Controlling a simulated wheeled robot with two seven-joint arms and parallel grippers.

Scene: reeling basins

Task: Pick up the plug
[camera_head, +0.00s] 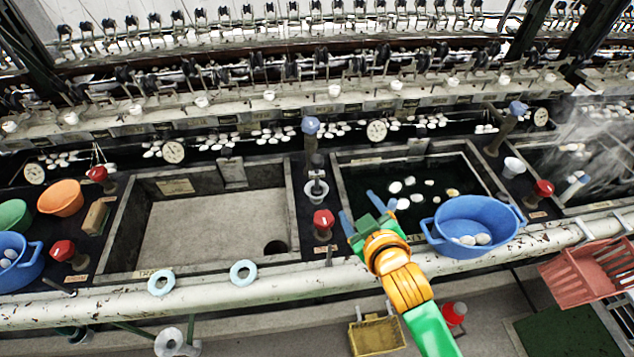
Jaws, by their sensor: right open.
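I cannot pick out the plug with certainty. The empty left basin (210,220) has a dark round drain hole (277,247) near its front right corner, and no plug shows in the hole. My right gripper (367,209), with blue fingertips, is open and seems empty. It is over the front left part of the water-filled right basin (345,160), right of a red knob (323,219). What lies directly under the gripper is hidden. My left gripper is not in view.
A blue tub (474,213) with white cocoons stands right of my gripper. Two pale blue rings (161,282) (243,272) rest on the white front pipe (110,303). A pink crate (590,272) is at the lower right, and a yellow box (377,337) is below the pipe.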

